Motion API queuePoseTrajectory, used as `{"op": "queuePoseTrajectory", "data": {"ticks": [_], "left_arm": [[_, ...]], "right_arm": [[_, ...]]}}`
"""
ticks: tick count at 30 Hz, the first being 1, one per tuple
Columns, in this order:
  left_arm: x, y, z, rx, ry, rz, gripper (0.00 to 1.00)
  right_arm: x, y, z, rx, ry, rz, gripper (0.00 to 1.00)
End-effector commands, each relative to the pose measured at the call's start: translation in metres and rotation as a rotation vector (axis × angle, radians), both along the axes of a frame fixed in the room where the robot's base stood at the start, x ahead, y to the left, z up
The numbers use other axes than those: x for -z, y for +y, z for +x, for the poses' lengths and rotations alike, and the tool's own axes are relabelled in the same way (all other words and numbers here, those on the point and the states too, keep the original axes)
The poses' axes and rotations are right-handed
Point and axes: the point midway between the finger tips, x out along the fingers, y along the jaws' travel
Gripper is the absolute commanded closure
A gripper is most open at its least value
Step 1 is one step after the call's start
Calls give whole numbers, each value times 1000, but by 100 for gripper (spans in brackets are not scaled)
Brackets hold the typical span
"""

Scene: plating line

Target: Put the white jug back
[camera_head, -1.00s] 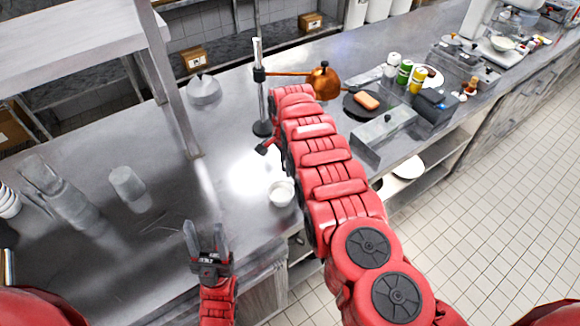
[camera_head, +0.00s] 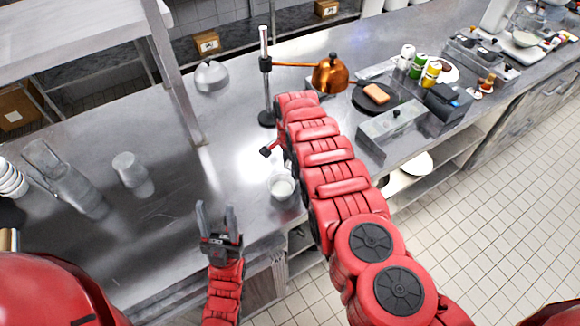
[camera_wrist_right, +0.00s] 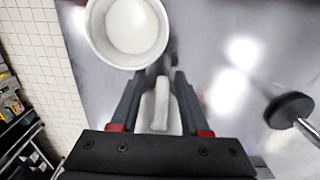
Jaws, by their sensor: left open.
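The white jug (camera_head: 282,187) is near the front edge of the steel counter, left of my right arm in the head view. In the right wrist view the jug (camera_wrist_right: 127,32) shows from above, its round mouth open and its handle between the fingers of my right gripper (camera_wrist_right: 161,76). In the head view my right gripper is hidden behind my arm. I cannot tell for sure whether the jug's base touches the counter. My left gripper (camera_head: 217,208) is open and empty, over the counter's front edge.
A lamp stand (camera_head: 267,118) with a copper shade (camera_head: 330,74) stands behind the jug. The counter's middle is clear.

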Motion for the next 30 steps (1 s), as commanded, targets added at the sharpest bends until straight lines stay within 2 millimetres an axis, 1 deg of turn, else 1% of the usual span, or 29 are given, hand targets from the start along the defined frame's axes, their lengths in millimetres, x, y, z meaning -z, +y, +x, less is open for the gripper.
{"op": "queuePoseTrajectory", "data": {"ticks": [4, 7, 8, 11, 16, 18, 23, 24, 26, 27, 28, 30], "left_arm": [[-1, 0, 0, 0, 0, 0, 50], [-7, 0, 0, 0, 0, 0, 50], [-4, 0, 0, 0, 0, 0, 50], [-1, 0, 0, 0, 0, 0, 50], [3, 0, 0, 0, 0, 0, 50], [10, 0, 0, 0, 0, 0, 50], [20, 0, 0, 0, 0, 0, 50], [23, 0, 0, 0, 0, 0, 50], [26, 0, 0, 0, 0, 0, 50], [26, 0, 0, 0, 0, 0, 50], [21, 0, 0, 0, 0, 0, 50], [18, 0, 0, 0, 0, 0, 50]], "right_arm": [[-1, 0, 0, -1, 0, 0, 54], [-8, 0, 0, -1, 0, 0, 54], [-7, 0, 0, 0, -1, 1, 54], [-14, 0, 0, 0, 2, -3, 54], [-36, 2, -1, -1, 0, 2, 54], [-47, 2, 1, 0, -3, 4, 54], [-74, 2, 1, -1, -4, 3, 54], [-81, 2, 1, -1, -4, 4, 54], [-90, 1, 0, 0, 0, 3, 54], [-96, 1, -1, -1, 1, 1, 54], [-105, 2, -1, -3, 0, 0, 54], [-114, 2, 1, -1, -3, 2, 54]]}}
